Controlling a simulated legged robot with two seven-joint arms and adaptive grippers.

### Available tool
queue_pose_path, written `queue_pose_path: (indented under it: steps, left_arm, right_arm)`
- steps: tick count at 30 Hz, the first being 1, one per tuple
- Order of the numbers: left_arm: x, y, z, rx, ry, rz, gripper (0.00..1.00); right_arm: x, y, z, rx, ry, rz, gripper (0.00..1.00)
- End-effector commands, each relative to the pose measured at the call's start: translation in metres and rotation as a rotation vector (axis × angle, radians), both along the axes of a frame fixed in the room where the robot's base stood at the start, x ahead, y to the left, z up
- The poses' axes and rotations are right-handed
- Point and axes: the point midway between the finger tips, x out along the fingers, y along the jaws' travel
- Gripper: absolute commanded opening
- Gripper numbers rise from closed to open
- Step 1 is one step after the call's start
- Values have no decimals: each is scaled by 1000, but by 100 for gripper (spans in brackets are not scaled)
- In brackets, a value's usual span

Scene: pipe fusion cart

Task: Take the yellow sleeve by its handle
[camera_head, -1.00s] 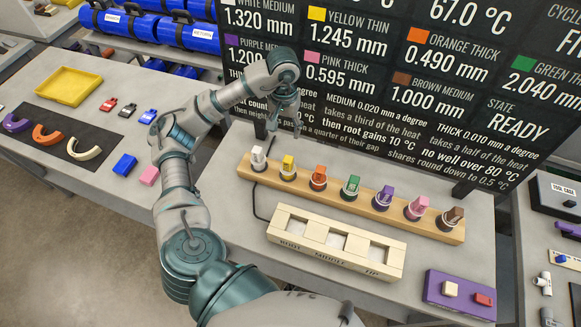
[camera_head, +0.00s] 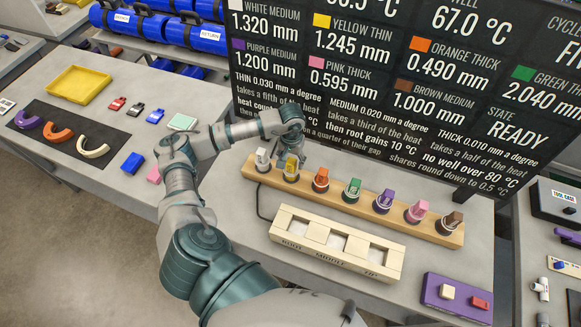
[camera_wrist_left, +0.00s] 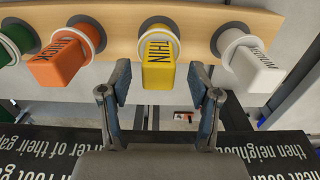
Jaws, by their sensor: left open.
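The yellow sleeve (camera_head: 291,166) stands second from the left in the wooden rack (camera_head: 337,197). Its yellow handle, marked THIN, shows in the left wrist view (camera_wrist_left: 158,62). My left gripper (camera_head: 292,160) is above and behind it in the head view. In the left wrist view the open fingers (camera_wrist_left: 159,84) stand either side of the handle's near end, with gaps on both sides. My right gripper is not in view.
The white sleeve (camera_wrist_left: 256,65) and the orange sleeve (camera_wrist_left: 66,55) flank the yellow one closely. A wooden block with three recesses (camera_head: 337,243) lies in front of the rack. The large black display board (camera_head: 400,90) stands close behind.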

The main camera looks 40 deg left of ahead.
Motion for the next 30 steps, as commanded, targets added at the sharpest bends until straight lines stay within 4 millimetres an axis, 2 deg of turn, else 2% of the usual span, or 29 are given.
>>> queue_pose_path:
  steps: [4,11,14,19,27,30]
  left_arm:
    - [0,0,-16,-1,2,1,62]
    - [0,3,-19,-2,-1,0,62]
    - [0,3,-19,-2,-1,0,42]
    - [0,3,-19,-2,0,1,0]
    - [0,2,-18,-1,0,1,0]
    - [1,2,-11,-1,-3,1,0]
  right_arm:
    - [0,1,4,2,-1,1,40]
    - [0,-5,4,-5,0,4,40]
    - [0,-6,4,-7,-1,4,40]
    - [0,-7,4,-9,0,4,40]
    - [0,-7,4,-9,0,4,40]
    - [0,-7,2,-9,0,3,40]
